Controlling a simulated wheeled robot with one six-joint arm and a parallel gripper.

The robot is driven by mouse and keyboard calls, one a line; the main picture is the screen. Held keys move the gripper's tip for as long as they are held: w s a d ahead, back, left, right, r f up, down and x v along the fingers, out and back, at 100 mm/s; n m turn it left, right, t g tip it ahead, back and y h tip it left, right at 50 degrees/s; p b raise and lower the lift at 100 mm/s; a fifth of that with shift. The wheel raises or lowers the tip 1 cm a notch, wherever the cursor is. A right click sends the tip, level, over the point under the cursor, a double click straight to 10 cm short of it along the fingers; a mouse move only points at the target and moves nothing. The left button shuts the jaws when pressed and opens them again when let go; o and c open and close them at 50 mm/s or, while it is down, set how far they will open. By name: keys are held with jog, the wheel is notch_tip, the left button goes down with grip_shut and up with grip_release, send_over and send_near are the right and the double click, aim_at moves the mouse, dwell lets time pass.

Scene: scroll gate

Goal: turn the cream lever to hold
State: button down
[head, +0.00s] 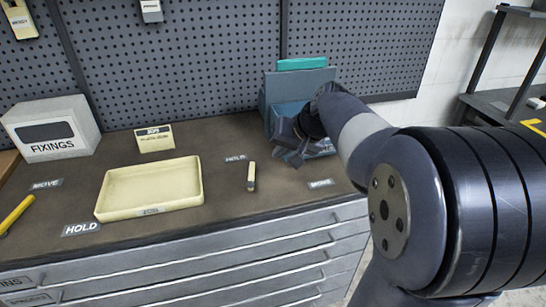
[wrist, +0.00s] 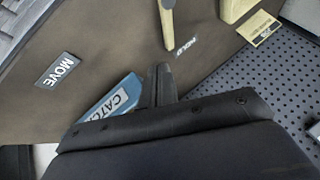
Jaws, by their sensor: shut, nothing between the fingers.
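The cream lever (head: 251,176) is a short bar with a dark end, on the brown worktop right of the middle. A HOLD label (head: 235,158) lies just beyond its upper left, and a MOVE label (head: 321,183) farther to its right. In the wrist view the cream lever (wrist: 167,22) is at the top, its lower end close beside the HOLD label (wrist: 187,45); the MOVE label (wrist: 62,70) is at left. My gripper (head: 292,157) is shut and empty, right of the lever and apart from it, in front of the blue box. Its fingers (wrist: 161,78) also show in the wrist view.
The blue box (head: 284,88), marked CATCH in the wrist view (wrist: 112,97), is close to my gripper. A cream tray (head: 150,211) is left of the lever. Another HOLD label (head: 82,229), another MOVE label (head: 46,184) and a yellow bar (head: 14,215) are farther left.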

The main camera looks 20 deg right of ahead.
aim_at(252, 176)
jog(key=shift+n+y, duration=0.4)
jog(key=shift+n, duration=0.2)
jog(key=p+x, duration=0.1)
jog(key=x, duration=0.2)
jog(key=p+x, duration=0.2)
jog(key=x, duration=0.1)
jog(key=p+x, duration=0.1)
jog(key=x, duration=0.3)
jog(key=shift+s+d+f, duration=0.2)
jog(key=shift+s+f, duration=0.05)
jog(key=shift+f, duration=0.1)
jog(key=shift+f, duration=0.1)
